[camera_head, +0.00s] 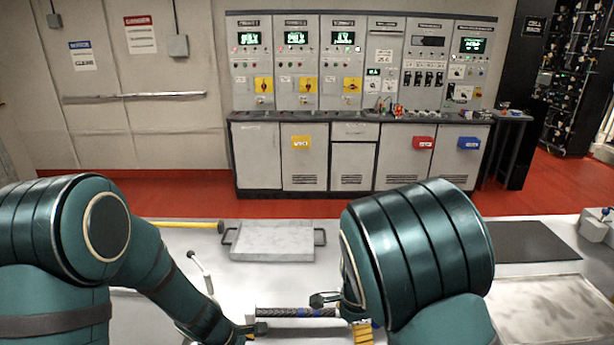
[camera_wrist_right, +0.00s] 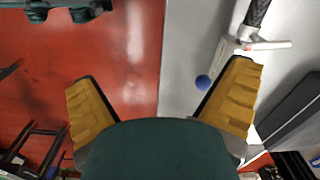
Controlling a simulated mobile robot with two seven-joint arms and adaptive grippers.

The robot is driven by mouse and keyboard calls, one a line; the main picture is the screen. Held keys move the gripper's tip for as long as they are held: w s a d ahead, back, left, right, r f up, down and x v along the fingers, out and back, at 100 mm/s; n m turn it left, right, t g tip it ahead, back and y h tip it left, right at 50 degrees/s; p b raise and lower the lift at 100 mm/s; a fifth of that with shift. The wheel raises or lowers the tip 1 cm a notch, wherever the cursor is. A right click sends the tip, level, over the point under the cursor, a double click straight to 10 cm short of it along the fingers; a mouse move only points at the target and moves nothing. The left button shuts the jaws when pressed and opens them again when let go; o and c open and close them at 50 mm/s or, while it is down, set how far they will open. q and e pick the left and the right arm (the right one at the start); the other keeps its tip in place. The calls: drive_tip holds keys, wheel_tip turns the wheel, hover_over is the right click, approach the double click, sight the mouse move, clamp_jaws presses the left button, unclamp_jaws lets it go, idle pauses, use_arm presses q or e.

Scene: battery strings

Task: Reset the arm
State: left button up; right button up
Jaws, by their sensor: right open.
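My right gripper is open and empty in the right wrist view (camera_wrist_right: 163,98), with its two yellow fingers wide apart. In the head view, only part of it, a yellow piece (camera_head: 362,333), shows low beside my right arm. My left arm reaches down to the bottom centre, where yellow parts of my left gripper (camera_head: 258,328) show. The left fingers are too small and cut off to read. A dark rod with a blue and metal end (camera_head: 298,312) lies between the two hands. I cannot tell whether either hand touches it.
A grey tray with handles (camera_head: 272,242) lies on the white table. A small lever box (camera_head: 596,226) stands at the right edge. Control cabinets (camera_head: 360,65) stand behind on red floor.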

drive_tip(key=s+d+f+n+y+b, duration=0.1)
drive_tip(key=s+d+f+n, duration=0.2)
drive_tip(key=f, duration=0.5)
drive_tip(key=s+d+f+n+b, duration=0.1)
drive_tip(key=s+f+n, duration=0.35)
drive_tip(key=f, duration=0.35)
use_arm(q)
drive_tip(key=s+d+f+m+b, duration=0.1)
drive_tip(key=s+d+f+m, duration=0.3)
drive_tip(key=s+f+m, duration=0.6)
wheel_tip(320, 180, down, 4)
drive_tip(key=m, duration=0.5)
drive_tip(key=shift+s+r+h, duration=0.15)
drive_tip(key=shift+s+h, duration=0.25)
use_arm(e)
drive_tip(key=s+a+f+n+t+y, duration=0.2)
drive_tip(key=s+a+f+n+y, duration=0.1)
drive_tip(key=s+n, duration=0.3)
drive_tip(key=shift+s+a, duration=0.15)
drive_tip(key=shift+a, duration=0.3)
use_arm(q)
drive_tip(key=shift+c, duration=0.2)
